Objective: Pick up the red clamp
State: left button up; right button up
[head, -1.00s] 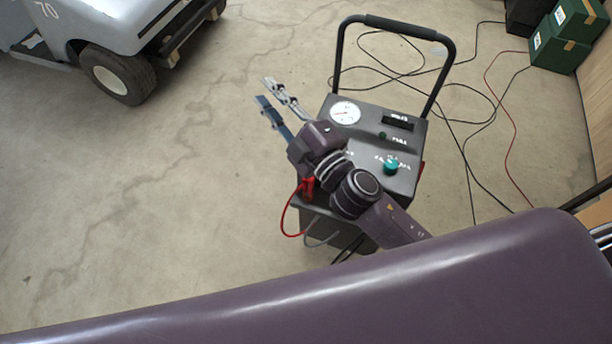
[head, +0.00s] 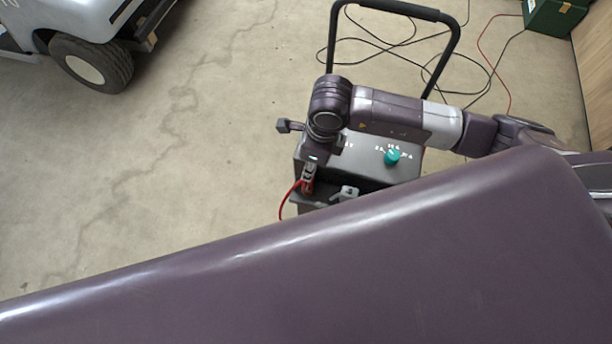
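The red clamp (head: 308,187) is at the front left of the grey wheeled charger (head: 372,172), with a red cable (head: 284,204) curving down from it. My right gripper (head: 310,172) points down right at the clamp, its fingertips over the clamp's upper part. The fingers are small and overlap the clamp, so I cannot tell whether they are open or shut on it. The clamp still appears to be at the charger's front. My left gripper is not in view.
A grey clamp (head: 347,194) is to the right of the red one. A cart (head: 88,50) stands at upper left. The floor at left is clear.

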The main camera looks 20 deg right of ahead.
aim_at(307, 184)
jog(key=f+b, duration=0.1)
jog(key=f, duration=0.1)
jog(key=f+b, duration=0.2)
jog(key=f, duration=0.1)
jog(key=f+b, duration=0.1)
jog(key=f, duration=0.1)
jog(key=shift+a+f+b, duration=0.3)
jog(key=shift+a, duration=0.05)
jog(key=shift+r, duration=0.1)
grip_shut()
